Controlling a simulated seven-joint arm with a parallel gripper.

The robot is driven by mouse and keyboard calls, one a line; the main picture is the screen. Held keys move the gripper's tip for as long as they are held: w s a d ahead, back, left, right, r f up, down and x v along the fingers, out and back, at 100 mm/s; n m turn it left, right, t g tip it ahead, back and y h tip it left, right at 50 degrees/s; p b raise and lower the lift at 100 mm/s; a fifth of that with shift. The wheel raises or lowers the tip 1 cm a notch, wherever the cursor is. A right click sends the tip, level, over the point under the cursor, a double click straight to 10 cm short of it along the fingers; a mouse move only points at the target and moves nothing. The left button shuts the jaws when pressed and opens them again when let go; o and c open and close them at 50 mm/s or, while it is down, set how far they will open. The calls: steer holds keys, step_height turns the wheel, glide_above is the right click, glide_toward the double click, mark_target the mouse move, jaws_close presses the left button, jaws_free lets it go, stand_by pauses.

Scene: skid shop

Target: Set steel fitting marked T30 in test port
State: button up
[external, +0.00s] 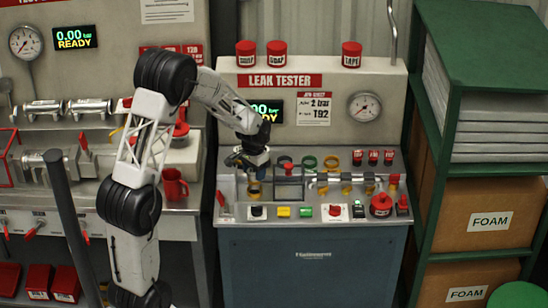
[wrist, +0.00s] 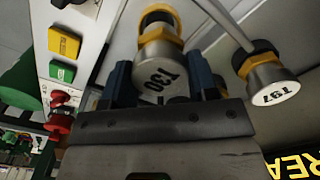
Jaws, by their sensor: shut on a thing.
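My gripper (external: 252,168) is over the left part of the leak tester's bench (external: 228,200). In the wrist view its blue fingers (wrist: 165,85) are shut on the steel fitting marked T30 (wrist: 158,62). The fitting has a yellow collar, and its label faces the wrist camera. A dark ring shows beyond the collar; I cannot tell whether it is part of the fitting or a port. I cannot make out the test port clearly.
A framed guard (external: 289,185) stands just right of my gripper. A yellow button (external: 284,212), a green button (external: 306,212) and red knobs (external: 381,205) run along the front. A gauge (external: 364,106) is on the back panel.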

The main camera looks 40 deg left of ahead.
steer(key=shift+f, duration=1.55)
stand_by(1.6)
steer(key=o, duration=0.8)
steer(key=shift+o, duration=0.2)
steer(key=o, duration=0.3)
steer(key=shift+o, duration=0.2)
steer(key=shift+r, duration=1.55)
steer(key=shift+r, duration=3)
